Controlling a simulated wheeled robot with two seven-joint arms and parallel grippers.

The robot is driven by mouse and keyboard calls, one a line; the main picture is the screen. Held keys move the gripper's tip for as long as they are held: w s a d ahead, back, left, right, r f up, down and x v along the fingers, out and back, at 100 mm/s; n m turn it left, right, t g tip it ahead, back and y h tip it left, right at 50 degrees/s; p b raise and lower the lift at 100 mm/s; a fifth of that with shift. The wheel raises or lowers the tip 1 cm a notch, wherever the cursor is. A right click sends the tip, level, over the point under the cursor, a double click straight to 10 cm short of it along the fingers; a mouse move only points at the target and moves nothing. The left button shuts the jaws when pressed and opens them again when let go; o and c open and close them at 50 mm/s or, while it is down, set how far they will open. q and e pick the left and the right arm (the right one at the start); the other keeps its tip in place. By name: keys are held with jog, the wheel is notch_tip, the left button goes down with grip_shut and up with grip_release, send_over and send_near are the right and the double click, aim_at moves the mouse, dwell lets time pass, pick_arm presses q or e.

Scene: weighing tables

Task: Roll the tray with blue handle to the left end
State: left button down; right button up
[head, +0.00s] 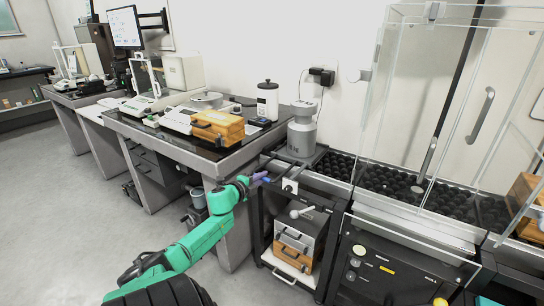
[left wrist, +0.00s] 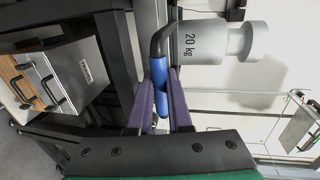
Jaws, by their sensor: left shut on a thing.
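The blue handle (left wrist: 160,82) on a black bracket runs between the purple fingers of my left gripper (left wrist: 165,108) in the left wrist view. The gripper is shut around it. In the head view my left gripper (head: 260,178) is at the front left of the roller conveyor, its green arm reaching in from below. A grey 20 kg weight (head: 301,136) stands upright just behind the handle; it also shows in the left wrist view (left wrist: 215,40). The tray itself is dark and hard to make out beneath the weight. My right gripper is out of view.
A bed of black rollers (head: 395,184) runs to the right, under a clear enclosure (head: 425,110). A weighing table (head: 215,157) with a wooden case (head: 217,128) stands to the left. A shelf below holds metal and wooden boxes (head: 295,242).

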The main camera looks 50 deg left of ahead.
pick_arm(q)
jog(key=shift+s+a+f, duration=0.1)
jog(key=shift+s+a, duration=0.05)
jog(key=shift+a, duration=0.3)
jog(key=c, duration=0.8)
grip_release()
jog(key=shift+c, duration=0.2)
jog(key=p+v, duration=0.4)
jog(key=v, duration=1)
jog(key=shift+s+d, duration=0.2)
